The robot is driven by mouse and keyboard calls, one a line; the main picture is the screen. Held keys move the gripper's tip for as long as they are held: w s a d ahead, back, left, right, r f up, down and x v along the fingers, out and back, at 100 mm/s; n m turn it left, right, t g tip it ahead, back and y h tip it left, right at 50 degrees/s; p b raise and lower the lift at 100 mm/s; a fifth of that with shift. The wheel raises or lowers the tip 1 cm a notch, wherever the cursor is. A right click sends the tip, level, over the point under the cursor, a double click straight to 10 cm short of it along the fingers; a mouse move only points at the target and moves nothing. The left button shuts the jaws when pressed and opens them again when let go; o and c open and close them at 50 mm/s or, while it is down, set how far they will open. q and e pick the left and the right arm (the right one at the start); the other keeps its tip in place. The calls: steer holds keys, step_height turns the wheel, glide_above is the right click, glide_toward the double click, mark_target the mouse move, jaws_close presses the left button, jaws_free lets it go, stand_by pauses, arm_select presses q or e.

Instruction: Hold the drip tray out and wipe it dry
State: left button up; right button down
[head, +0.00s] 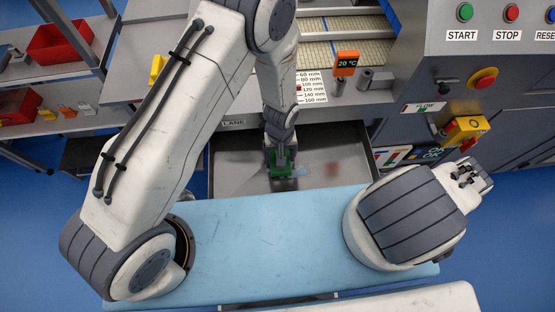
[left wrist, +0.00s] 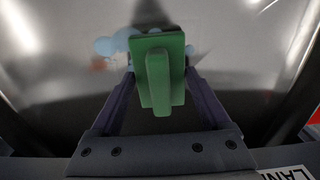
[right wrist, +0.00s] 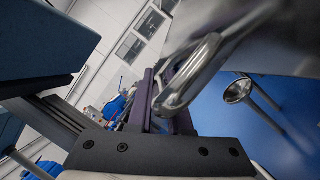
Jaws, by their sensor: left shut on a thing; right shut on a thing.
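The drip tray (head: 236,172) is a shallow grey metal tray, pulled out below the machine front. My left gripper (head: 281,163) is over it, shut on a green wiping block (left wrist: 160,72) that is at or close to the tray floor; contact is hard to tell. A pale blue wet patch (left wrist: 112,44) lies beside the block, with a faint reddish-brown stain (left wrist: 99,64) near it. My right gripper (right wrist: 163,95) is shut on a bent metal handle (right wrist: 204,58); the head view hides this grip.
A control panel with START and STOP buttons (head: 511,12) and a yellow-red emergency switch (head: 484,78) is at the right. Shelves with red bins (head: 60,41) are at the left. Blue floor shows at both sides.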

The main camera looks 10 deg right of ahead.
mark_target(287, 170)
arm_select(q)
steer(key=shift+d+f, duration=0.1)
steer(key=shift+d, duration=0.8)
steer(key=shift+s+d, duration=0.1)
steer(key=shift+s, duration=1.8)
steer(key=shift+w, duration=1.55)
steer(key=shift+w+d, duration=0.2)
steer(key=shift+d, duration=0.4)
steer(key=shift+w+d, duration=0.15)
steer(key=shift+d, duration=0.45)
steer(key=shift+s+d, duration=0.15)
steer(key=shift+d, duration=0.1)
steer(key=shift+s, duration=1.55)
steer(key=shift+w+a, duration=0.1)
steer(key=shift+w, duration=0.75)
steer(key=shift+w+f, duration=0.1)
steer(key=shift+w, duration=0.3)
steer(key=shift+w+r, duration=0.25)
steer(key=shift+w, duration=0.2)
steer(key=shift+r, duration=3.95)
